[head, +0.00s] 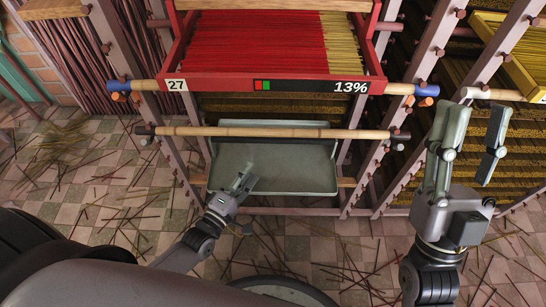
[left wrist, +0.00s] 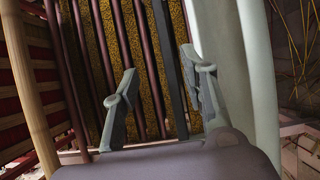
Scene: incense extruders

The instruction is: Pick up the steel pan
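The steel pan (head: 290,170) is a shallow grey-green tray in the lower middle of the rack in the head view. The bamboo pole crosses in front of its far part. My left gripper (head: 243,182) overlaps the pan's near left part there. In the left wrist view the left gripper (left wrist: 163,88) has its fingers apart, with nothing visibly held. The pan's pale curved side (left wrist: 222,50) stands just beyond the right-hand finger; I cannot tell whether they touch. My right gripper (head: 470,140) is open and empty at the right, in front of the rack, away from the pan.
A bamboo pole (head: 225,132) spans the rack posts above the pan. Higher up is a red tray (head: 230,84) of red and yellow sticks, marked 27 and 13%. Pegged posts (head: 420,75) stand on both sides. Loose sticks litter the checkered floor (head: 90,215).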

